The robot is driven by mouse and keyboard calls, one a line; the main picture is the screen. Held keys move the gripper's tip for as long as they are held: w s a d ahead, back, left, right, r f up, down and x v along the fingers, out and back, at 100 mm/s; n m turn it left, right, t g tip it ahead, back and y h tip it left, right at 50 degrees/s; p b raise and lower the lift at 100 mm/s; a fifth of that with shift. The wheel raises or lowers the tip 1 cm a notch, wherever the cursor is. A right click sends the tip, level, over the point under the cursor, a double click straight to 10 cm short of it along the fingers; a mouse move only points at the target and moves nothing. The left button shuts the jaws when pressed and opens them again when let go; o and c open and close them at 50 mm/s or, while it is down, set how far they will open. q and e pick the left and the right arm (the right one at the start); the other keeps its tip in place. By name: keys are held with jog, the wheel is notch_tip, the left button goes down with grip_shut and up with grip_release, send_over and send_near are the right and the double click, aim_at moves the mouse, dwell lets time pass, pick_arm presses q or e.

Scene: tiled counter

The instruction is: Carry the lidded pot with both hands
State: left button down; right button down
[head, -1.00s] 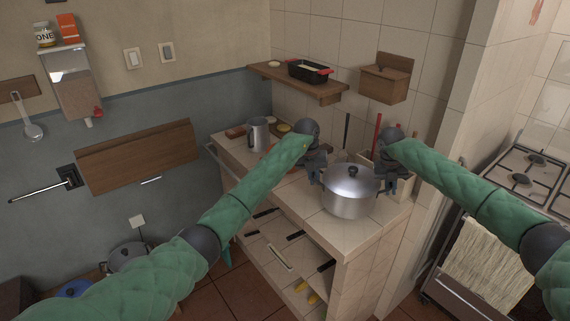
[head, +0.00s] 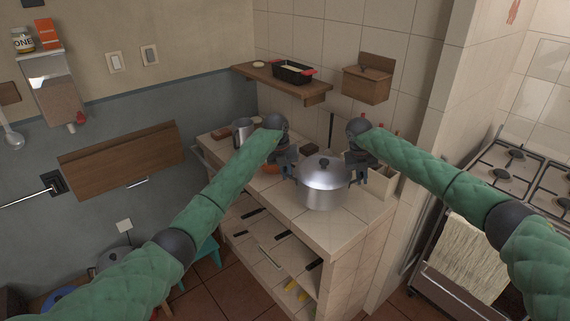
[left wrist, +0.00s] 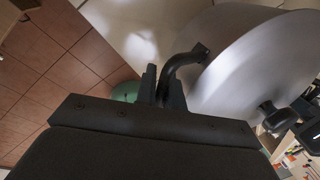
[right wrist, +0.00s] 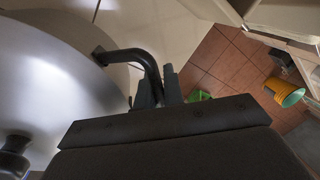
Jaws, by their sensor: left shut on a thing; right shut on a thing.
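The lidded pot (head: 322,188) is silver with a black lid knob. It is upright over the front part of the tiled counter (head: 345,222); I cannot tell whether its base touches the tiles. My left gripper (head: 290,168) is at the pot's left side, shut on its black handle, which shows in the left wrist view (left wrist: 180,66). My right gripper (head: 358,172) is at the pot's right side, shut on the other black handle, seen in the right wrist view (right wrist: 140,58). The lid sits on the pot.
A metal jug (head: 242,132) stands at the counter's back left. A holder (head: 386,183) with red-handled utensils is just right of the pot. A wall shelf (head: 285,84) bears a black dish. The stove (head: 505,180) stands at the right, past a tiled wall edge.

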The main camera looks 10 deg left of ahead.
pick_arm(q)
jog(key=shift+f, duration=0.1)
pick_arm(e)
jog(key=shift+f, duration=0.1)
